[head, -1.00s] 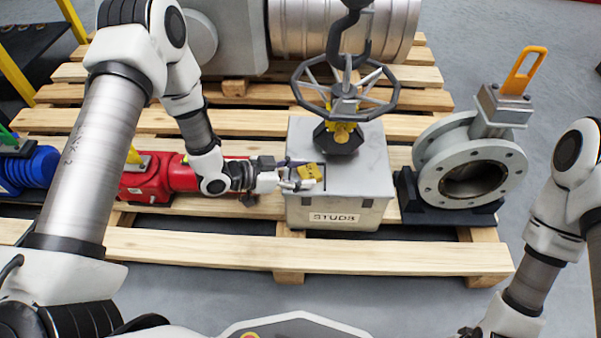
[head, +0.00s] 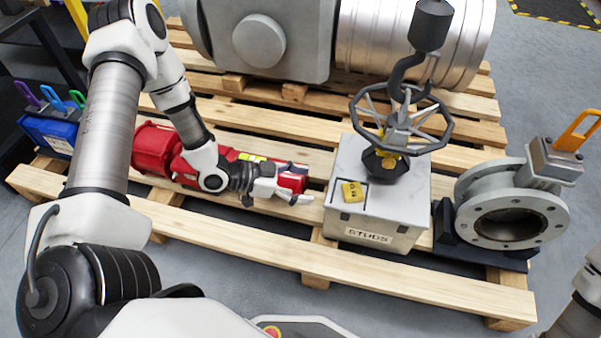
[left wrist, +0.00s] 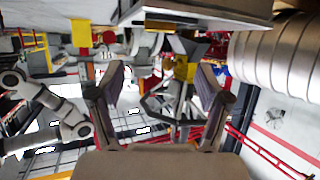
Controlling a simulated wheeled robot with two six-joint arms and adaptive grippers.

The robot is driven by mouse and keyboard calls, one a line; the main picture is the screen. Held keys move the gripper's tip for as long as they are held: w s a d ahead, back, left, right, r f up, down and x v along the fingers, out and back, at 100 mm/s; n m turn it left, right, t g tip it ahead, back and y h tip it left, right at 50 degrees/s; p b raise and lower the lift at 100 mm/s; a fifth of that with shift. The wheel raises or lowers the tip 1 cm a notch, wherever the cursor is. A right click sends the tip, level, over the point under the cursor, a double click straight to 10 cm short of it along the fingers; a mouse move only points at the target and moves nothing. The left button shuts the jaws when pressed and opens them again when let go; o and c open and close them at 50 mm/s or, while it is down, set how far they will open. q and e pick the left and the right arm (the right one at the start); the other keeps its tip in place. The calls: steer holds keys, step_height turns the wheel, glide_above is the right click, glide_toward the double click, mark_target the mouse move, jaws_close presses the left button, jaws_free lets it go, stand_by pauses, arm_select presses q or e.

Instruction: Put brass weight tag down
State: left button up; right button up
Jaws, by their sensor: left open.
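The brass weight tag (head: 352,191) is a small yellow plate with dark marks. My left gripper (head: 301,184) is open and empty, just left of the box and apart from the tag. In the left wrist view its two fingers (left wrist: 160,76) stand wide apart with nothing clamped between them. I cannot tell for sure which yellow patch in that view is the tag. My right gripper is out of the head view; only part of that arm shows at the lower right.
A handwheel (head: 400,122) stands on the box behind the tag, with a dark hook (head: 407,72) above it. A flanged grey valve (head: 512,205) is on the right. A red actuator (head: 160,150) lies left, behind my left arm. The wooden pallet (head: 250,250) has bare front slats.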

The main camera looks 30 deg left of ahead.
arm_select(q)
steer(key=s+d+f+n+g+y, duration=0.35)
steer(key=s+f+n+y, duration=0.3)
steer(key=s+f, duration=0.3)
steer(key=s+a+f+n+g+y, duration=0.1)
steer(key=s+a+n+g+y, duration=0.1)
steer(key=s, duration=0.3)
steer(key=s+a+f+n+g+y, duration=0.1)
steer(key=s+a+n+g+y, duration=0.1)
steer(key=s, duration=0.4)
steer(key=shift+f+g, duration=0.4)
steer(key=shift+g, duration=0.05)
steer(key=shift+d, duration=0.1)
